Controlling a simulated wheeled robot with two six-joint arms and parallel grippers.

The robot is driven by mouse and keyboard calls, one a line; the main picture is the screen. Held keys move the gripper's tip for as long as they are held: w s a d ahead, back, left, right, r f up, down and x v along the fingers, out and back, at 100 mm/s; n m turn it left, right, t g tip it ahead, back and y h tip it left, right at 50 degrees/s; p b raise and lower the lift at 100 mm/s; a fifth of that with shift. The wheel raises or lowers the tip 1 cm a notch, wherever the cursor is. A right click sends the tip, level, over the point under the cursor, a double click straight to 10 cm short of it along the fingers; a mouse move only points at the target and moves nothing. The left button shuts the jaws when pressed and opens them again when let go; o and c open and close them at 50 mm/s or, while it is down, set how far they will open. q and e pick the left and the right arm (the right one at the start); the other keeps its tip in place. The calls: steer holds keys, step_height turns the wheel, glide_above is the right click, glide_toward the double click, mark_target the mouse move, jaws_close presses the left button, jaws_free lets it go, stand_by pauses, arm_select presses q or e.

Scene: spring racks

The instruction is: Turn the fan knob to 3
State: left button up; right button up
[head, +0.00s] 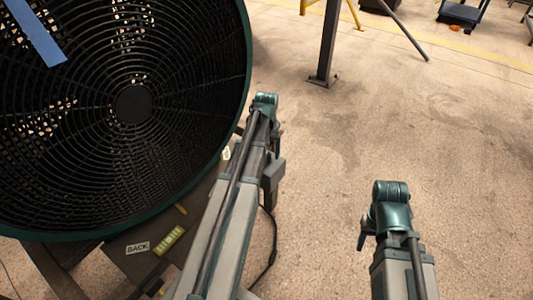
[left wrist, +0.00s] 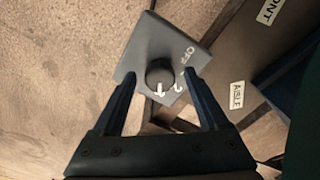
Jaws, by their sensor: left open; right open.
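The fan knob (left wrist: 159,76) is a dark round knob with a white pointer mark, on a grey control plate (left wrist: 150,45) in the left wrist view. The mark points down toward the gripper. White lettering reads OFF; the figures beside the knob are partly unreadable. My left gripper (left wrist: 166,80) is open, with one blue finger on each side of the knob, apparently apart from it. The large black fan (head: 130,105) with a green rim fills the left of the head view. My right gripper (head: 366,234) is open and empty, mostly hidden by its arm, away from the fan.
Below the fan are a BACK label (head: 137,248) and a yellow label (head: 169,240). An AISLE label (left wrist: 237,95) shows beside the control plate. A dark post (head: 327,45) stands behind.

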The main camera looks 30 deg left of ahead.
mark_target(267, 155)
arm_select(q)
step_height(267, 155, up, 14)
steer(key=p, duration=1.3)
steer(key=shift+p, duration=0.35)
steer(key=shift+f, duration=0.15)
steer(key=s+d+r+m+p, duration=0.1)
steer(key=s+d+m, duration=0.2)
steer(key=d, duration=0.7)
steer(key=s+d+r+m+p, duration=0.1)
steer(key=s+d+m, duration=0.2)
steer(key=s+d, duration=0.5)
steer(key=s+d+r+m+y+p, duration=0.1)
steer(key=s+d+m, duration=0.3)
steer(key=d, duration=0.8)
steer(key=shift+s+r+p, duration=0.35)
steer(key=shift+s+r, duration=0.1)
steer(key=shift+s, duration=0.35)
